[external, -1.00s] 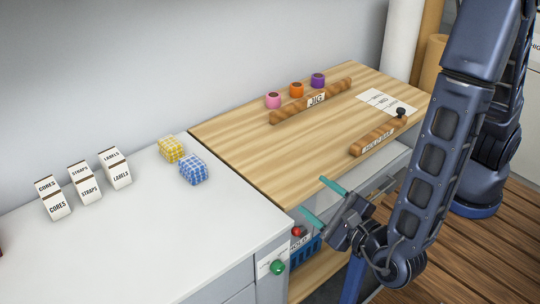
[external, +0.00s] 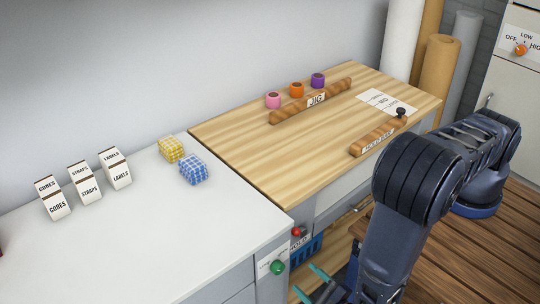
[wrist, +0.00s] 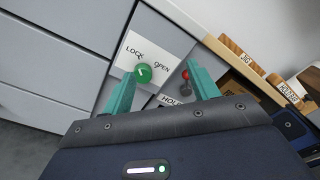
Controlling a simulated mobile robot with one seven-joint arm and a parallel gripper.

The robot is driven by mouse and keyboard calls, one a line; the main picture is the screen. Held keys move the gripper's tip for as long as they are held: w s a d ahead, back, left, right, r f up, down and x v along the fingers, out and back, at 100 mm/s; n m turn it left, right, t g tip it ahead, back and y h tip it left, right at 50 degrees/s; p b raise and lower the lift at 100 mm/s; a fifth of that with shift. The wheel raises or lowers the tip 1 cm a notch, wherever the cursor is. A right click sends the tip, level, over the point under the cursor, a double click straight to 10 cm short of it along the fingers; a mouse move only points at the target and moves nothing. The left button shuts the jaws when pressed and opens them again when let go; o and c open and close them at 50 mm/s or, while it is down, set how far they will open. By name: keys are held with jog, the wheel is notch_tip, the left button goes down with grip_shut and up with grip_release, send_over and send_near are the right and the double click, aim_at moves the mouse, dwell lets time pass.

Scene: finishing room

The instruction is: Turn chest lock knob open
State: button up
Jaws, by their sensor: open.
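The green lock knob (external: 277,267) sits on a white plate on the front of the white chest (external: 220,238). In the wrist view the knob (wrist: 143,73) has a small white mark, and its plate (wrist: 158,52) reads LOCK at left and OPEN at right. I cannot tell exactly where the mark points. My gripper (external: 310,281) is low, to the right of the knob, partly cut off by the frame's bottom edge. In the wrist view my gripper (wrist: 163,88) is open and empty. The knob appears between the fingers, nearer the left one, with no visible contact.
A red knob (external: 298,231) is just right of the plate, above a blue basket (external: 306,250). The wooden bench (external: 300,150) holds a jig rail (external: 290,110) and rolls. Labelled boxes (external: 86,187) and two checked blocks (external: 193,169) stand on the chest top.

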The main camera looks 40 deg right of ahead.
send_near(280, 270)
jog(key=w, duration=0.9)
jog(key=shift+w+d+f, duration=0.15)
jog(key=shift+w+d, duration=0.05)
jog(key=shift+d, duration=0.05)
jog(key=c, duration=1)
